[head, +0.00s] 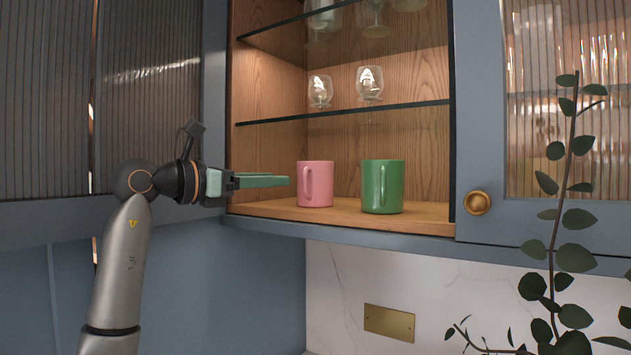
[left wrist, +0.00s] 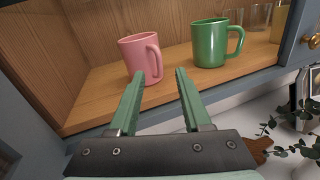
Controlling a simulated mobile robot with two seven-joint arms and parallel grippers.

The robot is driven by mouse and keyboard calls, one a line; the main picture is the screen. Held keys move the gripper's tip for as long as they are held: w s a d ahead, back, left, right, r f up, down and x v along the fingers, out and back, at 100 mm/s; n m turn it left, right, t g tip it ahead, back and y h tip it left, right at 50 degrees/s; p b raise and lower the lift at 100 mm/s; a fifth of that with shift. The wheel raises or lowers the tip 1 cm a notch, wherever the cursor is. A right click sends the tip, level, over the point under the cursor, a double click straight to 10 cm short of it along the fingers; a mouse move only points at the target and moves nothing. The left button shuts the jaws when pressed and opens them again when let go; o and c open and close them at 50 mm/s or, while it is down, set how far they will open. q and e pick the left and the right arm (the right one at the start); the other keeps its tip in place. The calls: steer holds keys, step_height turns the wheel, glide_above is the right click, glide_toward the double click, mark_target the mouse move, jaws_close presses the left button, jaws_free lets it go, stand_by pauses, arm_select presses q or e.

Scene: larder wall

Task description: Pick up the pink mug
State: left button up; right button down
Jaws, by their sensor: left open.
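The pink mug (head: 318,184) stands upright on the cabinet's bottom wooden shelf, its handle on the left side in the head view. In the left wrist view the pink mug (left wrist: 139,58) is just beyond the fingertips, with its handle toward the right. My left gripper (head: 288,181) is level with the mug, to its left, with its fingers pointing at the handle. In the left wrist view the left gripper (left wrist: 160,74) is open and nothing is between its fingers. My right gripper is in neither view.
A green mug (head: 382,187) stands right of the pink one; it also shows in the wrist view (left wrist: 210,44). Glasses (head: 369,82) stand on the glass shelf (head: 340,111) above. A cabinet door with a brass knob (head: 477,203) and a plant (head: 574,258) are at right.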

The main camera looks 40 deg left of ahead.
mark_target(313, 184)
arm_select(q)
steer(key=w, duration=0.2)
steer(key=w+p, duration=0.1)
steer(key=w, duration=0.1)
steer(key=w+d+f, duration=0.1)
steer(key=w, duration=0.1)
steer(key=shift+w+p, duration=0.25)
steer(key=shift+p, duration=0.1)
jaws_close()
steer(key=shift+r, duration=0.1)
stand_by(1.0)
